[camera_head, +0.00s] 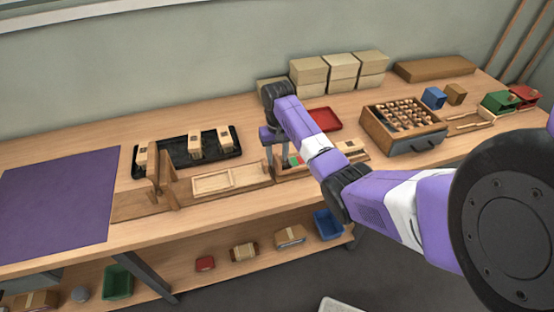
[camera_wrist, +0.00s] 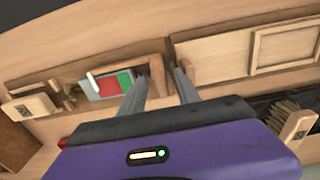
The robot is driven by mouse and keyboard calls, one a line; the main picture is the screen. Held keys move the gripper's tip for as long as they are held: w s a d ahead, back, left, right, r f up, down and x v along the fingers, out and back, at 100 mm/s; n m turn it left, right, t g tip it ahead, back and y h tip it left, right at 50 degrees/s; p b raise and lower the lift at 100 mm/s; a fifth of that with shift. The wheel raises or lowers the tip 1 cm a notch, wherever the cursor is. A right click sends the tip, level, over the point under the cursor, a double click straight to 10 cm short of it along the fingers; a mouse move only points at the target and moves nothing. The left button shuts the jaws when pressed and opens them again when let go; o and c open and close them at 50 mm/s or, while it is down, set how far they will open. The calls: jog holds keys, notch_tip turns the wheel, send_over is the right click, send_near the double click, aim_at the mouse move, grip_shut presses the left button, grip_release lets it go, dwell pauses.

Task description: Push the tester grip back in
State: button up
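The tester (camera_wrist: 118,84) is a wooden frame with a red and green panel and a white marker, left of centre in the wrist view. Its green and red panel (camera_head: 294,160) shows just right of my gripper in the head view. My gripper (camera_wrist: 160,72) points at the tester's right end, with its fingers apart. A small upright wooden block (camera_wrist: 157,74) shows between the fingertips; I cannot tell whether it is the tester grip or whether the fingers touch it. A brush (camera_wrist: 42,104) lies at the tester's left end.
A light wooden tray (camera_head: 228,180) lies left of the tester. A red tray (camera_head: 323,120) and a wooden box with a drawer (camera_head: 400,128) stand to the right. Stacked boxes (camera_head: 342,72) line the wall.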

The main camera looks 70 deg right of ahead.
jog(key=shift+f, duration=1.1)
grip_shut()
jog(key=shift+d, duration=0.1)
dwell(0.6)
